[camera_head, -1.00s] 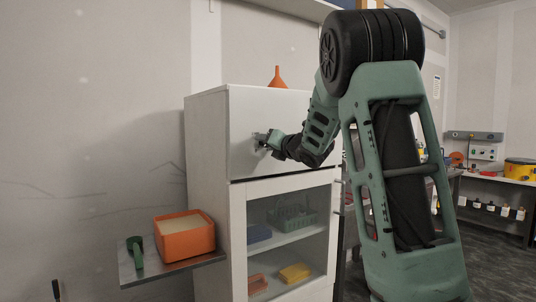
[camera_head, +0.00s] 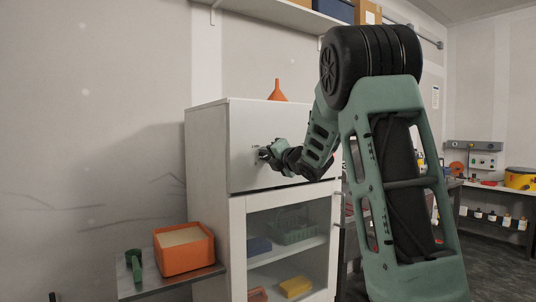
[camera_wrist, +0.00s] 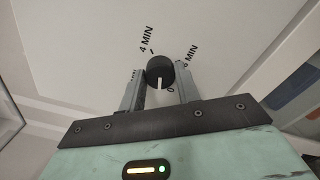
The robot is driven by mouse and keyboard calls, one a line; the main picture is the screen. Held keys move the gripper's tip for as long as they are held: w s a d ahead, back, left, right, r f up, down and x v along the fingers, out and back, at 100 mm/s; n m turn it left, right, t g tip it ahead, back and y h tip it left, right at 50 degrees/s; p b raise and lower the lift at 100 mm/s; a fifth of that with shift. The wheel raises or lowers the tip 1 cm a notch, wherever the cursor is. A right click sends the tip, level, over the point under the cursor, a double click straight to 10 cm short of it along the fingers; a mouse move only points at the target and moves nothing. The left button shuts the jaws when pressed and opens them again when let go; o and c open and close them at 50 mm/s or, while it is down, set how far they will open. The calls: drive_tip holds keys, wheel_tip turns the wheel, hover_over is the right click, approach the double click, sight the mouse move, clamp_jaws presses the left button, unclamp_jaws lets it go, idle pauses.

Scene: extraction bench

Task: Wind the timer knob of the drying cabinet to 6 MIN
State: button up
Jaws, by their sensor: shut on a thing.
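The drying cabinet (camera_head: 210,150) is a white box with a plain upper front and a glass door below. Its timer knob (camera_wrist: 155,68) is a black round knob on the upper front. A 4 MIN mark shows at the upper left and a mark that looks like 6 MIN at the right. A mark at the left is mostly hidden by a finger. My gripper (camera_wrist: 159,88) is shut on the knob, one finger on each side; it also shows in the head view (camera_head: 262,153).
An orange funnel (camera_head: 277,92) stands on the cabinet top. A basket (camera_head: 292,228) and boxes sit behind the glass. A wall shelf (camera_head: 270,14) hangs above.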

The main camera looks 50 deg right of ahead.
drive_tip(key=m+p, duration=0.1)
drive_tip(key=m, duration=0.2)
drive_tip(key=shift+r, duration=0.1)
drive_tip(key=m+p, duration=0.1)
drive_tip(key=m, duration=0.3)
drive_tip(key=shift+m+p, duration=0.3)
drive_tip(key=shift+m, duration=0.1)
drive_tip(key=m+p, duration=0.2)
drive_tip(key=m, duration=0.4)
drive_tip(key=m+p, duration=0.3)
drive_tip(key=m, duration=0.3)
drive_tip(key=m+p, duration=0.2)
drive_tip(key=m, duration=0.3)
drive_tip(key=shift+p, duration=0.3)
drive_tip(key=shift+m+p, duration=0.3)
drive_tip(key=shift+m, duration=0.6)
